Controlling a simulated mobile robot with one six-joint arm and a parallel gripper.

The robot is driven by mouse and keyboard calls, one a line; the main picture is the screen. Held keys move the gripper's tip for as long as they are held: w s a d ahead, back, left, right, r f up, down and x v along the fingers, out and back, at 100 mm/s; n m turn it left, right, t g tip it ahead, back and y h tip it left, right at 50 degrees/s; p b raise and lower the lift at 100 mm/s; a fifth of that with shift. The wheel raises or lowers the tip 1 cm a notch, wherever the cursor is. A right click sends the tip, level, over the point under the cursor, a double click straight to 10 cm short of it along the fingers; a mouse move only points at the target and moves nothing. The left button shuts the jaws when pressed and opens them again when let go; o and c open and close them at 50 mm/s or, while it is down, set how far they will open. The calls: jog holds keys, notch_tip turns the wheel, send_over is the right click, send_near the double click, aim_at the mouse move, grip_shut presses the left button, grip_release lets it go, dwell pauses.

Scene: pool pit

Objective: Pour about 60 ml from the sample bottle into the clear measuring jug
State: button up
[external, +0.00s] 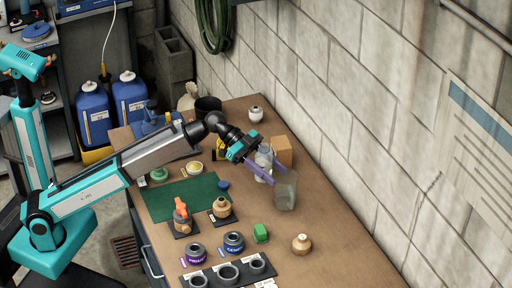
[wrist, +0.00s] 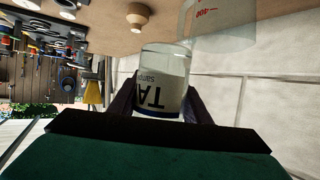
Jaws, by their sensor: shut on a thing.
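The sample bottle (wrist: 165,80) is a clear, white-labelled bottle between my gripper's purple fingers. It also shows in the external view (external: 264,159), partly hidden by the fingers. My gripper (external: 263,172) is shut on it beside the measuring jug. In the wrist view my gripper (wrist: 160,105) has a finger on each side of the bottle. The clear measuring jug (external: 286,191) stands on the bench just right of the bottle. Its wall with red marks shows at the top of the wrist view (wrist: 225,25). I cannot tell the liquid level in either.
A cardboard box (external: 282,150) stands behind the bottle. A green mat (external: 175,203) lies to the left. A green block (external: 261,233), a tan knob-like piece (external: 301,244) and several jars are at the front. The block wall (external: 350,110) borders the bench on the right.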

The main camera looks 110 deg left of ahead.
aim_at(287, 194)
jog(key=d+f, duration=0.1)
jog(key=f, duration=0.3)
jog(key=d+f, duration=0.1)
jog(key=f, duration=0.3)
jog(key=d+f, duration=0.1)
jog(key=f, duration=0.3)
jog(key=shift+w+d+b, duration=0.1)
jog(key=shift+b, duration=0.3)
jog(key=shift+r+p, duration=0.2)
jog(key=shift+p, duration=0.35)
